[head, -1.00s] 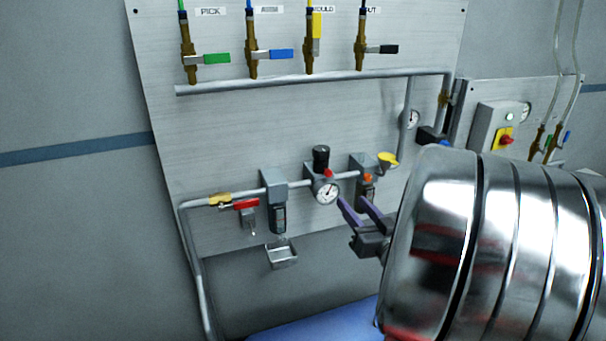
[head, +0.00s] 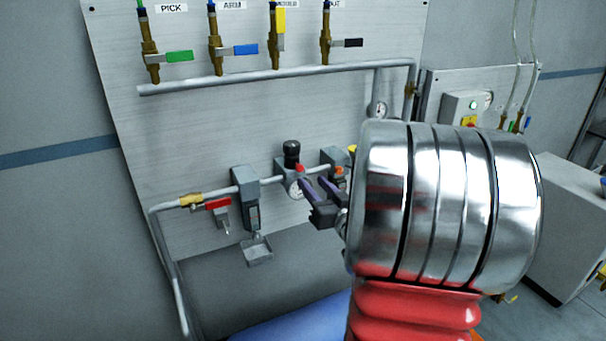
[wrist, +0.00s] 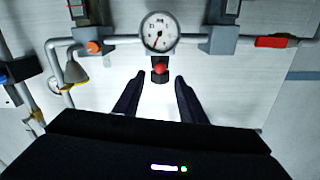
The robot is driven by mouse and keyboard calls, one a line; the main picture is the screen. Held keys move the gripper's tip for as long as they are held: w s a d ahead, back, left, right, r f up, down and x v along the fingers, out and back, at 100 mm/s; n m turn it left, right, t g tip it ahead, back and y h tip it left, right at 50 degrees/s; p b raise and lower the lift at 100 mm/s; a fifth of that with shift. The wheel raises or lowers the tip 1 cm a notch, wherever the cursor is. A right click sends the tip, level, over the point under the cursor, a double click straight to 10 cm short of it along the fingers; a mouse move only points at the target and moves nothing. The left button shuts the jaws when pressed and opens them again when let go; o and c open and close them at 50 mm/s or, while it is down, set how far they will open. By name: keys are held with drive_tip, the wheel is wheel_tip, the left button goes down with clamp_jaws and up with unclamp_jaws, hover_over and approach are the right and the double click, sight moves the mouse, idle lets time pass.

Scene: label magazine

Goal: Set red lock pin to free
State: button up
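A small red pin (head: 299,168) sits just below the black knob (head: 291,149) of the pressure regulator on the pipe. It also shows as a red spot in the wrist view (wrist: 160,69), on the regulator under the round gauge (wrist: 159,32). My gripper (head: 314,182) is open, with its two dark fingers apart and nothing between them. In the head view its fingertips overlap the right side of the gauge. In the wrist view the pin lies centred between the fingertips (wrist: 159,77), seemingly a little beyond them. The pin's setting cannot be read.
A filter with a small tray (head: 258,251) hangs left of the regulator, beside a red-handled valve (head: 218,204). An orange-buttoned unit (head: 338,170) stands close on the right. Labelled valves line the pipe (head: 270,77) above. Bare panel lies between.

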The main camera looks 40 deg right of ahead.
sight(300, 170)
drive_tip(key=x, duration=0.7)
drive_tip(key=shift+c, duration=0.6)
clamp_jaws()
